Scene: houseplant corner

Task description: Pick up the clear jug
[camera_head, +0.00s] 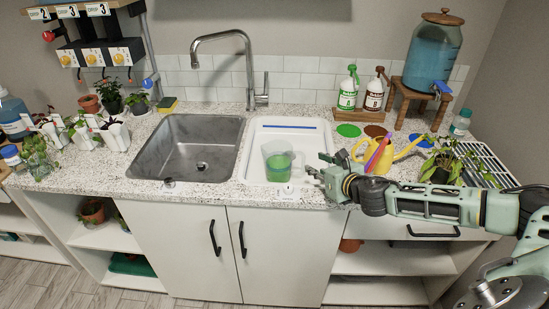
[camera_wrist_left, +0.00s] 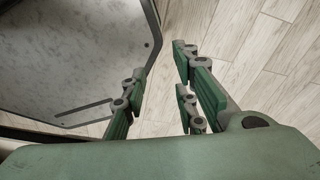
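The clear jug (camera_head: 278,160) stands upright on the white draining tray (camera_head: 262,140) right of the sink, with green liquid in its lower part. Its handle side faces right. My right gripper (camera_head: 314,164) is just right of the jug, with its fingers apart and pointing at it. A small gap seems to separate them, and nothing shows between the fingers. My left gripper (camera_wrist_left: 155,85) shows only in the left wrist view, open and empty above the wooden floor.
A yellow watering can (camera_head: 385,156) and a potted plant (camera_head: 441,165) stand close behind my right gripper. The steel sink (camera_head: 190,135) lies left of the tray. Spray bottles (camera_head: 348,92) and a blue dispenser (camera_head: 432,55) stand at the back right.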

